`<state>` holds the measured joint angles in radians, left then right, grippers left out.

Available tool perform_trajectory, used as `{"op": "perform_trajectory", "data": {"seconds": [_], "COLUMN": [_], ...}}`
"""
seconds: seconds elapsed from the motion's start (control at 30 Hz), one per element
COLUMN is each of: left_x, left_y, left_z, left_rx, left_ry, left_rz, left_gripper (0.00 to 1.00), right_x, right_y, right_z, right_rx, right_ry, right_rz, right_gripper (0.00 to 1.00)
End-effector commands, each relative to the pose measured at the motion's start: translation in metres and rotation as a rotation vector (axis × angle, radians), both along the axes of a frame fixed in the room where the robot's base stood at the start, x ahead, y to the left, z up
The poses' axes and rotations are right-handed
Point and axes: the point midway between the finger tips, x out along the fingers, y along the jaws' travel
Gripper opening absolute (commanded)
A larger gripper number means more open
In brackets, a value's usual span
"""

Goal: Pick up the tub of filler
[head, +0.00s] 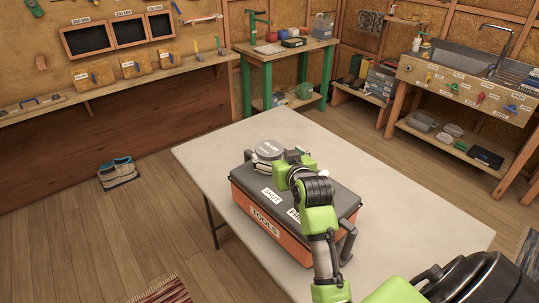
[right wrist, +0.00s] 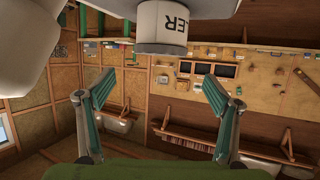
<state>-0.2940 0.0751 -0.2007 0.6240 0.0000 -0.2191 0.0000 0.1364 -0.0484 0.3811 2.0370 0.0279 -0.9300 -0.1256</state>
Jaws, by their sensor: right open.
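In the right wrist view, the tub (right wrist: 163,20) appears upside down at the top middle, white with dark lettering and a grey lid. My right gripper (head: 279,158) is close to the tub on its near side, above the toolbox's back edge. In the right wrist view, its fingers (right wrist: 158,88) are spread wide with nothing between them. My left gripper is out of view.
An orange toolbox (head: 248,205) with a dark lid lies beneath my right arm, close to the tub. The table's right part is clear. Benches and a sink (head: 457,62) line the walls.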

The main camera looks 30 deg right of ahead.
Motion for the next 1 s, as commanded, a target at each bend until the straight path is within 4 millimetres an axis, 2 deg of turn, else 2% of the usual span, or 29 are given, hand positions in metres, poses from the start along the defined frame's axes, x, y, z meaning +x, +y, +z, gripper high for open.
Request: {"op": "perform_trajectory", "data": {"seconds": [0.1,0.23,0.37,0.6,0.73,1.0], "left_x": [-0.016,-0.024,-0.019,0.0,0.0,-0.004], "left_y": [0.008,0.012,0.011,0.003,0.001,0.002], "left_z": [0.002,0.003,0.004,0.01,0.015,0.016], "left_rx": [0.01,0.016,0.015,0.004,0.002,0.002], "left_ry": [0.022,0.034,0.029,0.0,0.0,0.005], "left_rz": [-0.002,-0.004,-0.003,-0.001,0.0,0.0], "left_gripper": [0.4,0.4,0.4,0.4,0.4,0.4], "right_x": [0.019,0.034,0.041,0.053,0.066,0.084], "right_y": [-0.006,-0.011,-0.014,-0.018,-0.021,-0.027], "right_z": [-0.006,-0.013,-0.016,-0.026,-0.038,-0.046], "right_rx": [-0.001,-0.001,-0.001,0.001,0.002,0.0], "right_ry": [0.0,0.001,-0.001,0.002,0.002,-0.001], "right_rz": [0.0,-0.001,-0.001,-0.001,0.0,0.0], "right_gripper": [0.83,0.83,0.83,0.83,0.83,0.83]}}
